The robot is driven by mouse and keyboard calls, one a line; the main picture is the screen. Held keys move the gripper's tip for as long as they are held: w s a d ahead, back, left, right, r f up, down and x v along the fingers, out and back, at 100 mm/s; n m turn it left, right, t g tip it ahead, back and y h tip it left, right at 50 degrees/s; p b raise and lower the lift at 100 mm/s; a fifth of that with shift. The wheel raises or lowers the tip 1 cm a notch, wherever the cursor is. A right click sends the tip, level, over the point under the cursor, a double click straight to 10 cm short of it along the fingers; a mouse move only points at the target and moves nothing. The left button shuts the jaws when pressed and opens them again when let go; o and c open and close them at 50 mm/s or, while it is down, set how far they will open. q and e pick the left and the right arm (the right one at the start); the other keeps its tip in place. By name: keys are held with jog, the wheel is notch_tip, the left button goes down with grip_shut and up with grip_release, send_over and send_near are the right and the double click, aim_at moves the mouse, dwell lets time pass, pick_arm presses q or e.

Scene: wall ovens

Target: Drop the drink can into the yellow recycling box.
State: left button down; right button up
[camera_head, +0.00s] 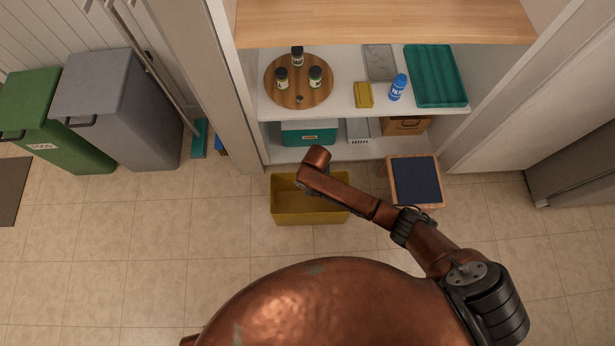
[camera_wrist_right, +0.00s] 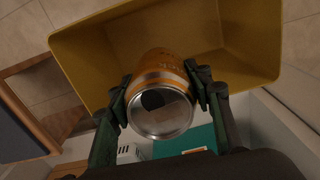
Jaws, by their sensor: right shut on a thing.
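The drink can (camera_wrist_right: 161,92), orange with a bare metal end, shows in the right wrist view between my right gripper's two fingers. My right gripper (camera_wrist_right: 165,88) is shut on it. The yellow recycling box (camera_head: 290,209) stands on the floor below the shelves in the head view. Its open inside and rim (camera_wrist_right: 88,72) lie behind the can in the right wrist view. In the head view my right arm reaches over the box, and the arm hides the gripper and the can. My left gripper is in neither view.
A stool with a dark top (camera_head: 415,180) stands right of the box. Grey (camera_head: 115,100) and green (camera_head: 40,115) bins stand left. Floor in front is clear.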

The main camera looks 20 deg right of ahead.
dwell(0.3)
jog(key=o, duration=1.2)
jog(key=shift+o, duration=0.2)
notch_tip(320, 180, up, 12)
jog(key=shift+f, duration=0.1)
jog(key=shift+s, duration=0.1)
